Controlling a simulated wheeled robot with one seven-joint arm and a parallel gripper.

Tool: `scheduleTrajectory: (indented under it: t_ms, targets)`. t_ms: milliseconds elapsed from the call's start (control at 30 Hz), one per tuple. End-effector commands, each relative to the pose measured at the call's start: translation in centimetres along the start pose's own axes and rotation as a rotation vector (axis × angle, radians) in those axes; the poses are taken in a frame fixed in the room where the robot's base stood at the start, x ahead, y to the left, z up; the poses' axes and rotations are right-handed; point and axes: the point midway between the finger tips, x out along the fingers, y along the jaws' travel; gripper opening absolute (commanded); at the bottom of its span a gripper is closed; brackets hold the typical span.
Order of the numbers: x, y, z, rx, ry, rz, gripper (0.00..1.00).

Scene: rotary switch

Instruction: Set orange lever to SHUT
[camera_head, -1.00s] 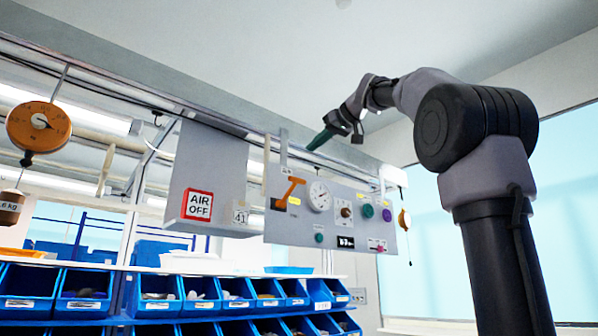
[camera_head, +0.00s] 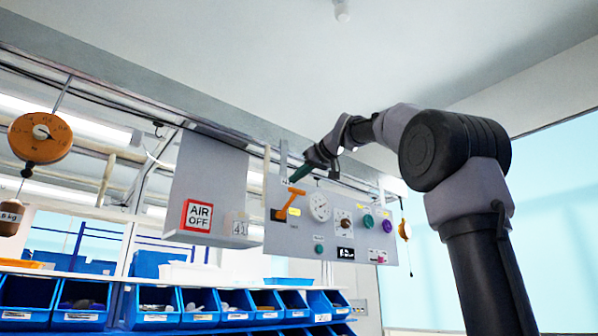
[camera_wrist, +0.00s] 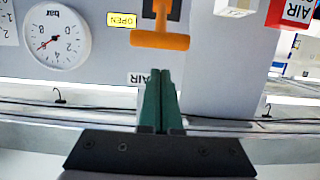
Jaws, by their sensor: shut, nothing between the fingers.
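The orange lever (camera_head: 290,203) is on the left part of a grey panel (camera_head: 330,262). It has a T-shaped handle at its upper end and tilts up and right in the head view. In the wrist view, which is upside down, the handle (camera_wrist: 160,41) lies just beyond the fingertips. A yellow OPEN label (camera_wrist: 121,20) is beside the lever. No SHUT label can be read. My gripper (camera_wrist: 159,72) has its green fingers together and empty. In the head view my gripper (camera_head: 291,180) is close above the handle, seemingly apart from it.
Blue bins (camera_head: 155,306) are below.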

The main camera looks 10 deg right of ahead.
Motion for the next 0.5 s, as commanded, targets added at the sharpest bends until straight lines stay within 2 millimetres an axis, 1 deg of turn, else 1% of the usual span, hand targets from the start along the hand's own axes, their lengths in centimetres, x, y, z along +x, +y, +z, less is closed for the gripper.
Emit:
scheduleTrajectory:
  t_ms: [67, 200, 500]
  targets:
    - [-0.1, 0.1, 0.9, 0.002, -0.005, 0.000, 0.00]
    - [-0.4, 0.1, 1.6, 0.000, -0.003, 0.000, 0.00]
    - [-0.4, 0.1, 1.9, 0.001, -0.003, -0.001, 0.00]
